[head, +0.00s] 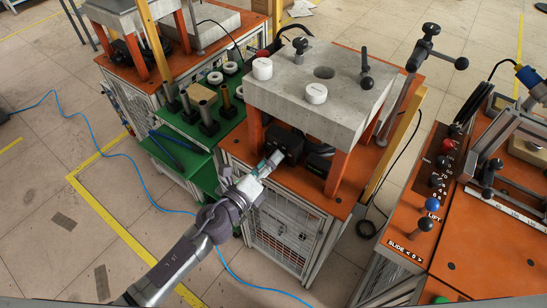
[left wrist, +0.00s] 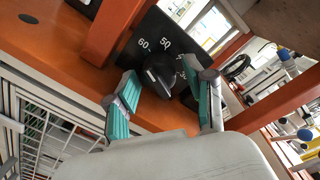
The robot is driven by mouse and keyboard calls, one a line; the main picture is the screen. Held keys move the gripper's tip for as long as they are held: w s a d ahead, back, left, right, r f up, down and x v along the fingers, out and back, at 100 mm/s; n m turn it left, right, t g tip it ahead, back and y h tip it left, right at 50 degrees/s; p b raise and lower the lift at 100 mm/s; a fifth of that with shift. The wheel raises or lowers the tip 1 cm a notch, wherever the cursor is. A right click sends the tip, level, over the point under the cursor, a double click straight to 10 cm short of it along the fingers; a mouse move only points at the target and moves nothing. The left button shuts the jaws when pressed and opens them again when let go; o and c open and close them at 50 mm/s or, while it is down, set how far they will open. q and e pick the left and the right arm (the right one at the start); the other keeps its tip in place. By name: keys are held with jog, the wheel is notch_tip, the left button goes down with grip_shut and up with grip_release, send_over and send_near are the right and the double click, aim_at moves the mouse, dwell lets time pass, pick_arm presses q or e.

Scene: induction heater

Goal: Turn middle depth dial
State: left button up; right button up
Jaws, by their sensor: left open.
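In the left wrist view a black dial (left wrist: 160,74) sits on a dark plate with white numbers, 50 and 60 among them. My left gripper (left wrist: 168,88) is open, with its green-padded fingers on either side of the dial and a gap showing to the left finger. I cannot tell whether the right finger touches the dial. In the head view my left gripper (head: 270,161) reaches to a black box (head: 286,143) under the concrete-topped stand. The dial is too small to tell there. My right gripper is out of view.
The concrete slab (head: 311,82) overhangs the box, and orange legs (head: 254,129) stand beside it. A green shelf (head: 190,125) is to the left. A panel with SLIDE and LIFT levers (head: 425,224) is to the right.

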pick_arm(q)
jog(key=v, duration=0.6)
jog(key=shift+s, duration=0.3)
jog(key=shift+a, duration=0.15)
jog(key=s+a+f+n+g+y, duration=0.25)
jog(key=a+f+n, duration=0.25)
jog(key=f, duration=0.5)
jog(key=s+a+f+n+g+y, duration=0.1)
jog(key=s+a+f+n+y, duration=0.4)
jog(key=f, duration=0.6)
jog(key=a+f+n+g, duration=0.2)
jog(key=a+f+n, duration=0.3)
jog(key=f, duration=0.5)
jog(key=s+a+f+n+g+y, duration=0.1)
jog(key=s+f+n+g, duration=0.3)
jog(key=s, duration=1.1)
jog(key=s+a+f+n+g+y, duration=0.1)
jog(key=s+a+f+n+g, duration=0.2)
jog(key=s+f+n, duration=0.7)
jog(key=s+f+g, duration=0.1)
jog(key=s+f, duration=0.2)
jog(key=s, duration=0.3)
jog(key=shift+s, duration=0.3)
